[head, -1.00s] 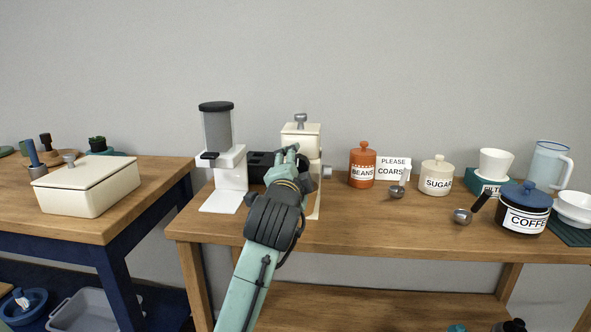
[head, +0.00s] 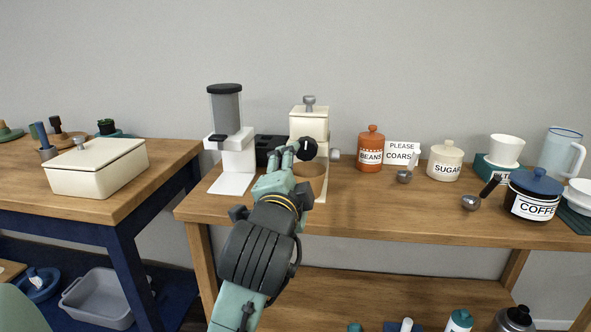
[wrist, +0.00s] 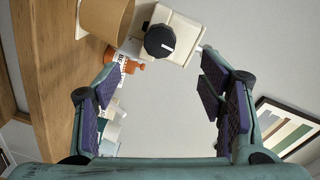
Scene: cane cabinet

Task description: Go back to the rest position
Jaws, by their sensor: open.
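My gripper (head: 284,156) is in front of the cream machine with a black knob (head: 307,149) on the right table, in the head view. In the wrist view my gripper (wrist: 160,95) has its two purple-padded fingers wide apart with nothing between them. The cream machine (wrist: 178,23) and its black knob (wrist: 160,40) show beyond the fingertips, apart from them. A tan cylinder (wrist: 107,18) shows beside the machine.
A hopper machine (head: 232,140) stands left of my gripper. An orange beans jar (head: 370,150), a sugar jar (head: 445,162) and a coffee jar (head: 531,196) stand to the right. A cream lidded box (head: 95,168) sits on the left table. The air above the tables is clear.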

